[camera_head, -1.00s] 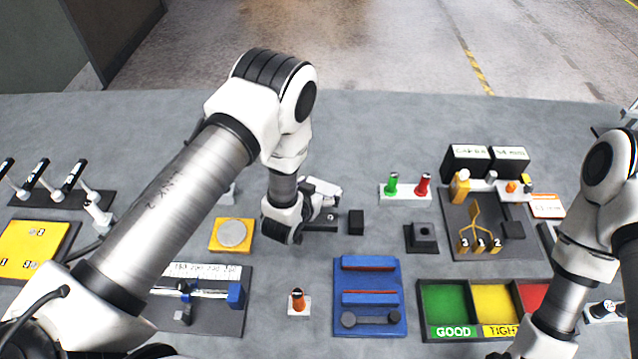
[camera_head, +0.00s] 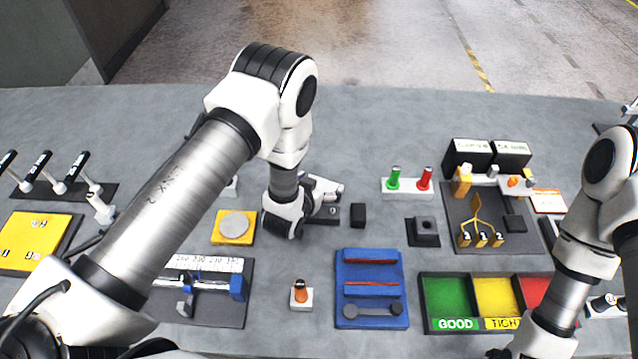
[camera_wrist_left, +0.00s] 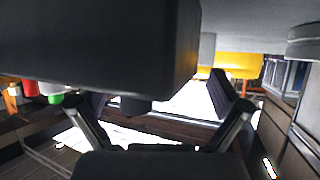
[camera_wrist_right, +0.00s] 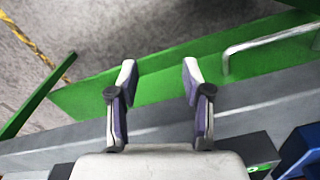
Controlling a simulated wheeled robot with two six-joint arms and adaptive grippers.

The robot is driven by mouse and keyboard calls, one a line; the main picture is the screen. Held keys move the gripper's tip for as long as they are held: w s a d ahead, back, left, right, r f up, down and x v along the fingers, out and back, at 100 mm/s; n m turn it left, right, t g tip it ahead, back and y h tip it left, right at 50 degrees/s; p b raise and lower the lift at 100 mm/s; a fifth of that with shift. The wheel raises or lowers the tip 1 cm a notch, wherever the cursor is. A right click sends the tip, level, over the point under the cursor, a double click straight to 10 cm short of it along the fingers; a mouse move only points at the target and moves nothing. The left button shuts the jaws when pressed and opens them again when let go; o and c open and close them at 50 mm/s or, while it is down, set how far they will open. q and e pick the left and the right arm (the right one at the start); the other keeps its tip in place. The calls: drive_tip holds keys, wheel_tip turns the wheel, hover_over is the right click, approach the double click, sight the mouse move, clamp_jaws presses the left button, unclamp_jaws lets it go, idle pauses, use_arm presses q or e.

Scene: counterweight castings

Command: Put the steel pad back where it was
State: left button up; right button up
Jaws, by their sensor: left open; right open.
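A round grey metal disc (camera_head: 235,227) lies on a yellow square plate (camera_head: 219,241) left of my left wrist in the head view. It looks like a steel pad, but I cannot confirm that it is the one named. My left gripper (camera_wrist_left: 160,98) is open; its fingers stand apart in the left wrist view. A large dark body fills the upper left of that view and hides much. In the head view my left wrist covers most of the gripper, near a small black block (camera_head: 358,215). My right gripper (camera_wrist_right: 160,75) is open and empty.
A blue rack (camera_head: 370,271) stands at front centre. Green, yellow and red bins (camera_head: 428,300) are right of it. A black block on a base (camera_head: 424,240) and a green-and-red-handled holder (camera_head: 409,186) stand behind. A small orange-topped piece (camera_head: 300,293) is in front.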

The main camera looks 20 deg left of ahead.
use_arm(q)
drive_tip(key=shift+s+f, duration=0.15)
drive_tip(key=shift+s, duration=0.05)
drive_tip(key=shift+w+r+p, duration=0.15)
drive_tip(key=shift+r+p, duration=0.35)
drive_tip(key=shift+p, duration=0.35)
drive_tip(key=s+b, duration=0.2)
drive_tip(key=s, duration=0.1)
drive_tip(key=shift+a+r, duration=0.15)
drive_tip(key=shift+r, duration=0.15)
drive_tip(key=b+v, duration=0.1)
drive_tip(key=v, duration=0.3)
drive_tip(key=b+v, duration=0.1)
drive_tip(key=v, duration=0.3)
drive_tip(key=shift+w+r, duration=0.1)
drive_tip(key=shift+r, duration=0.25)
drive_tip(key=shift+a+r, duration=0.1)
drive_tip(key=shift+r, duration=0.05)
use_arm(e)
drive_tip(key=f, duration=0.2)
drive_tip(key=shift+w+f, duration=0.3)
drive_tip(key=shift+w, duration=0.05)
drive_tip(key=shift+s, duration=0.1)
